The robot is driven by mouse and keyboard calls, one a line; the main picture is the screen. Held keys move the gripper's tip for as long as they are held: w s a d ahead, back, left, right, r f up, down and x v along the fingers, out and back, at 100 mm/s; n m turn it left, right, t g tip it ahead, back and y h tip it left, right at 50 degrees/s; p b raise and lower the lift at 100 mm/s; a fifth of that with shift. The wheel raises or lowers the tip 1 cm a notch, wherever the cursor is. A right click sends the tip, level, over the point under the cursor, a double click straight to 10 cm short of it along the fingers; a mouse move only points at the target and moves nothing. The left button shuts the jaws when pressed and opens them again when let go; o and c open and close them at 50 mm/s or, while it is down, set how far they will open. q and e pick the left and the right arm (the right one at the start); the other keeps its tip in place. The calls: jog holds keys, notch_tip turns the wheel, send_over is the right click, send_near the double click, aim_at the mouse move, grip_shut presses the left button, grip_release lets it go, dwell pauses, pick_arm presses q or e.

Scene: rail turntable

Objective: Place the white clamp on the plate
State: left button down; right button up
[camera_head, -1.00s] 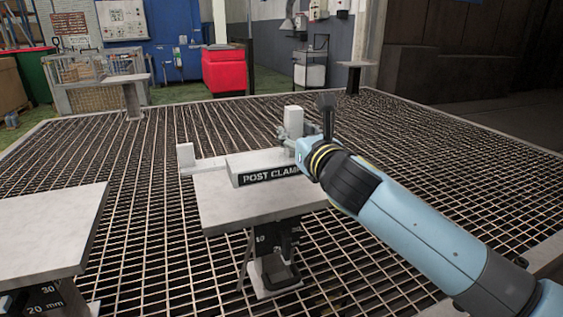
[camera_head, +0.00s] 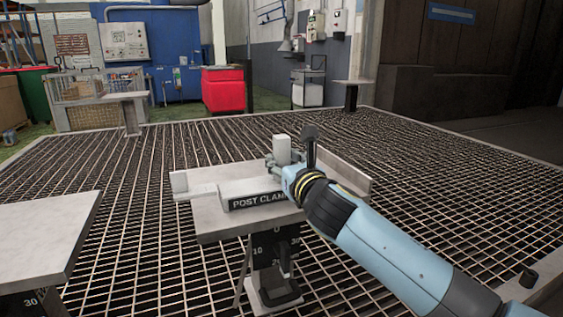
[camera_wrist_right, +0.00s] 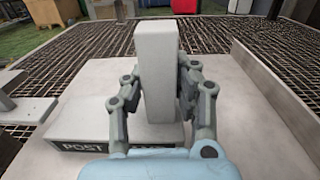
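The white clamp (camera_head: 282,149), a tall pale block, stands upright between the fingers of my right gripper (camera_head: 283,165). In the wrist view my right gripper (camera_wrist_right: 161,90) has a finger against each side of the block (camera_wrist_right: 158,60). A pale raised plate (camera_head: 236,188) with a dark "POST CLAM…" label on its front lies on a grey stand top (camera_head: 212,218). The block's lower end is over or just behind this plate; I cannot tell whether it rests on it. My right forearm hides part of the label. My left gripper is not in view.
Another grey table (camera_head: 40,235) is at the left front. Open metal grating (camera_head: 450,180) surrounds the stand.

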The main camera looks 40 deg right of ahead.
jog(key=o, duration=0.5)
